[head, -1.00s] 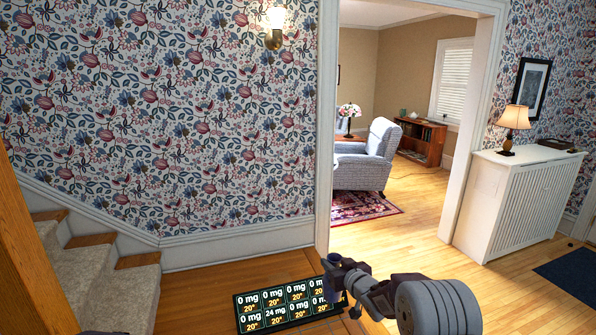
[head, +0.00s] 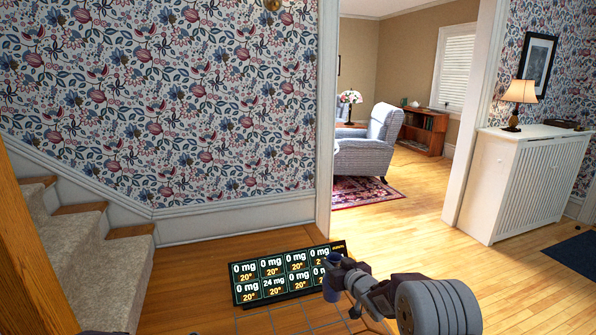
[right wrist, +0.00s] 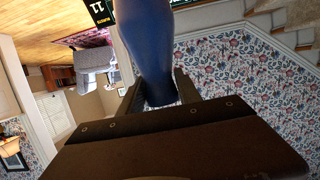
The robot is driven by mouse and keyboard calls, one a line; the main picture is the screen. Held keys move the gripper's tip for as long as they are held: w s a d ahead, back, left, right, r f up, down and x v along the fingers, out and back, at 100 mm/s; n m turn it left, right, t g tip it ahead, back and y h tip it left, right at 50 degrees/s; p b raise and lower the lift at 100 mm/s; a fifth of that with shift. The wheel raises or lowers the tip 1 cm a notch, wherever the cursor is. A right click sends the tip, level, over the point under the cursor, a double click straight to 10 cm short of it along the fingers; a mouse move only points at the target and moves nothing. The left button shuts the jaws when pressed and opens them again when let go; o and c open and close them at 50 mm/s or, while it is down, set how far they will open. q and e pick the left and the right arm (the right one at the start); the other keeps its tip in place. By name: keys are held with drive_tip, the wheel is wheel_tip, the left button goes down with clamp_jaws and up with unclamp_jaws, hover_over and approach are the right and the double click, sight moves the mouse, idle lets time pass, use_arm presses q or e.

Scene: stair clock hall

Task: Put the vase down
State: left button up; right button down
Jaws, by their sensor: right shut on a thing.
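The dark blue vase (head: 331,287) is in the head view, small and partly covered by my right gripper (head: 345,281). My right gripper is shut on it, in front of the right end of the display panel. In the right wrist view the blue vase (right wrist: 146,45) runs up from between the two dark fingers (right wrist: 158,92) and leaves the top edge of the picture. I cannot tell whether its base touches anything.
A black display panel (head: 271,268) with "mg" and "20°" readings stands behind a gridded surface (head: 290,319). Carpeted stairs (head: 115,265) are at left. A white radiator cover (head: 520,185) with a lamp (head: 518,95) stands right. The wooden floor (head: 440,210) is open.

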sight(331, 302)
wheel_tip(331, 302, down, 17)
drive_tip(key=b, duration=1.5)
drive_tip(key=shift+b, duration=0.3)
